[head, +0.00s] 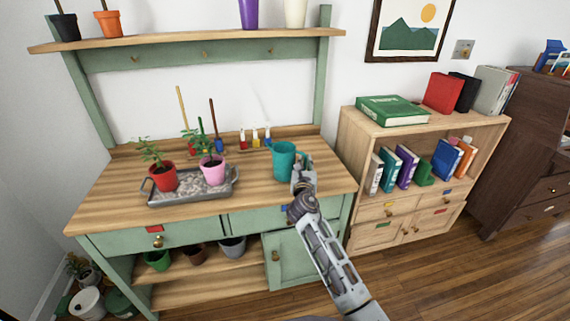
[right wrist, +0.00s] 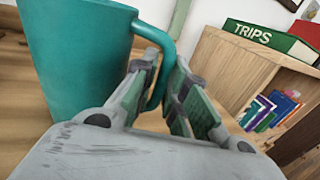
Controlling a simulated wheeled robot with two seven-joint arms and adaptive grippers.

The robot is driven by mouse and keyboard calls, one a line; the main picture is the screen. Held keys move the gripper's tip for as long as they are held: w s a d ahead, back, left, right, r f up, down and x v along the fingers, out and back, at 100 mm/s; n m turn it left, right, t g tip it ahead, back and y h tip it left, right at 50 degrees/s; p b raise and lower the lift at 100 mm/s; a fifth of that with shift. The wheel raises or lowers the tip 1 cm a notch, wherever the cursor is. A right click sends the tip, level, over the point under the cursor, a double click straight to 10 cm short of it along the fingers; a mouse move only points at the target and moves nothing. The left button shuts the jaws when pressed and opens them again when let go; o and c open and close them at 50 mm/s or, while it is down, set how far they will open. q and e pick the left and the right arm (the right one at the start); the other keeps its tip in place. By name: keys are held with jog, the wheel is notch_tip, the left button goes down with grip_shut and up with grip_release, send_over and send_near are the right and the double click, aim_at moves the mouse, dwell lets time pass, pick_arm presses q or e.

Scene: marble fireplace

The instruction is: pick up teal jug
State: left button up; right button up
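The teal jug (head: 284,163) stands upright on the wooden top of the green workbench (head: 255,198), right of centre in the head view. In the right wrist view the jug (right wrist: 85,60) fills the left side, its handle toward me. My right gripper (head: 303,175) is at the jug's right side. The jug's base seems to rest on the bench. My left gripper is not in view.
A grey tray (head: 190,196) with a red pot (head: 163,178) and a pink pot (head: 213,172) stands left of the jug. Small coloured tools (head: 255,138) stand behind it. A bookcase (head: 390,130) with books is close on the right. A shelf (head: 190,35) hangs above.

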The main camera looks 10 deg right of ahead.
grip_shut()
jog(key=shift+r, duration=0.2)
jog(key=shift+r, duration=0.15)
jog(key=shift+r+p, duration=0.35)
jog(key=shift+r, duration=0.2)
notch_tip(320, 180, up, 7)
jog(key=p, duration=0.2)
jog(key=shift+f+p, duration=0.15)
jog(key=shift+p, duration=0.2)
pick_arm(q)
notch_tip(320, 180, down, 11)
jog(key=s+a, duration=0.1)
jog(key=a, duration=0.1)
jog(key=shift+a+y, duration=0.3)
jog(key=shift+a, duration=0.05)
pick_arm(e)
jog(key=shift+r, duration=0.8)
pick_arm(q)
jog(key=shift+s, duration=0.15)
